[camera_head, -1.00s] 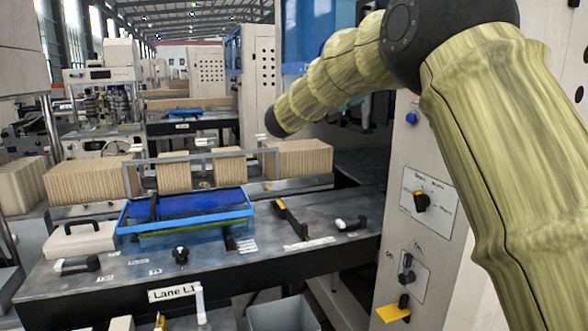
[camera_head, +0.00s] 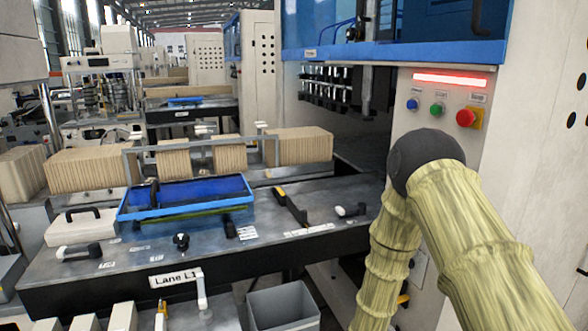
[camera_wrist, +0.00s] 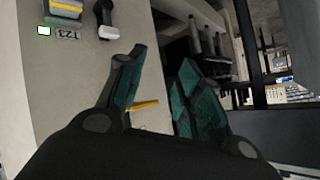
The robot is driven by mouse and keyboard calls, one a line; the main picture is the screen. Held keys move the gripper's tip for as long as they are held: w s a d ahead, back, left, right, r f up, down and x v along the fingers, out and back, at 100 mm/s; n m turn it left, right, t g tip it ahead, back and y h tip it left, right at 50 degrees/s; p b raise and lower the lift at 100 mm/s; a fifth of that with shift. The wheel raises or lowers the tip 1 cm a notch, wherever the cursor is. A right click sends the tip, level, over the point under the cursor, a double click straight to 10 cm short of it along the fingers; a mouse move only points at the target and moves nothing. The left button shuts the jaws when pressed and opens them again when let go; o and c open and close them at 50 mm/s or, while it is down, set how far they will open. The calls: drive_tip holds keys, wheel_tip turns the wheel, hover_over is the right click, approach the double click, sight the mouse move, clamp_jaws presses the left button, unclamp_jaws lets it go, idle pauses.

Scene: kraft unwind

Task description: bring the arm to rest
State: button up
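My arm is folded on the right side of the head view. Its dark elbow joint is in front of the machine's cabinet, and one bamboo-patterned link hangs down past the picture's bottom edge. My gripper is outside the head view. In the wrist view my gripper (camera_wrist: 156,85) shows its two dark fingers with green pads, spread apart. No held object shows between them. A yellow piece (camera_wrist: 143,105) shows in the gap and looks to be beyond the fingers.
Close to my arm is the cabinet with a red button (camera_head: 466,118) and a lit red bar (camera_head: 450,79). The lane table (camera_head: 120,285) on the left carries a blue-rimmed tray (camera_head: 187,212). A grey bin (camera_head: 283,310) stands in front of the table.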

drive_tip(key=s+f+n+g+y, duration=0.1)
drive_tip(key=s+f+n+g, duration=0.2)
drive_tip(key=s+f, duration=0.7)
drive_tip(key=s+f+n+g+y, duration=0.1)
drive_tip(key=s+n+g, duration=0.1)
drive_tip(key=s, duration=1)
drive_tip(key=s+d+f+n+g, duration=0.1)
drive_tip(key=s+f+n+g, duration=0.1)
drive_tip(key=s, duration=1)
drive_tip(key=s+f+n+g+y, duration=0.1)
drive_tip(key=s+g, duration=0.3)
drive_tip(key=s, duration=0.8)
drive_tip(key=shift+d+f+n+y, duration=0.3)
drive_tip(key=shift+f+n, duration=0.2)
